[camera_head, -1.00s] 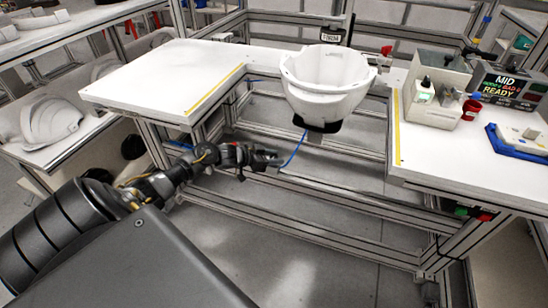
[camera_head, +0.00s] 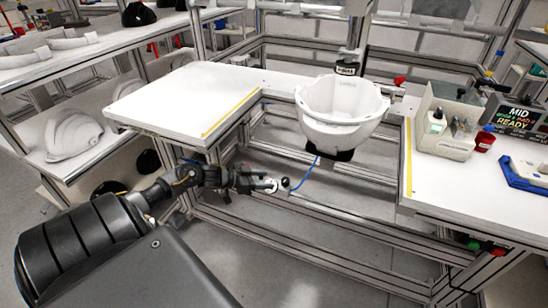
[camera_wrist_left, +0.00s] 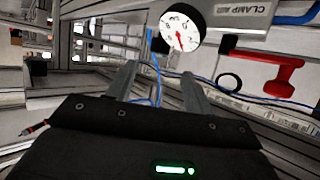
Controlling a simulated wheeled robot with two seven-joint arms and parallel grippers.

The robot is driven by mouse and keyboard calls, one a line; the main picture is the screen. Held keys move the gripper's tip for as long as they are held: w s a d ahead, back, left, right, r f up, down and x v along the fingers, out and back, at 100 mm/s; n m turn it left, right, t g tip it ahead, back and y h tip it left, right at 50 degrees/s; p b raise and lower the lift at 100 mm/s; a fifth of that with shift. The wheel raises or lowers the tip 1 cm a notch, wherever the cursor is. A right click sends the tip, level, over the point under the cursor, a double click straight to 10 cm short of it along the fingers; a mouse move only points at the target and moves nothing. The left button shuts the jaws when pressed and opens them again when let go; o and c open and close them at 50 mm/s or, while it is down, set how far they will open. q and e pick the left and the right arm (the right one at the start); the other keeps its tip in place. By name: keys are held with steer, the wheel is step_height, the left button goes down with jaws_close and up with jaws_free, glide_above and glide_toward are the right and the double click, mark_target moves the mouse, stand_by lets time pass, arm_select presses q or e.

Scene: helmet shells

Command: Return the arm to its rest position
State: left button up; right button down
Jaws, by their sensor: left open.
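My left arm comes in from the lower left in the head view. Its gripper (camera_head: 262,184) is in the gap between the two white table sections, low, to the left of and below the white helmet shell (camera_head: 340,112). The shell sits open side up on a dark mount and is apart from the gripper. In the left wrist view my left gripper's two fingers (camera_wrist_left: 157,82) stand apart with nothing between them. My right gripper does not show in either view.
A left table section (camera_head: 180,95) has a clear top. Frame bars surround my gripper. The wrist view shows a pressure gauge (camera_wrist_left: 178,27) and red handle (camera_wrist_left: 270,78) close by.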

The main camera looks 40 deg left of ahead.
arm_select(q)
steer(key=shift+s+a+r, duration=0.25)
steer(key=shift+s+r, duration=0.05)
steer(key=shift+s, duration=0.25)
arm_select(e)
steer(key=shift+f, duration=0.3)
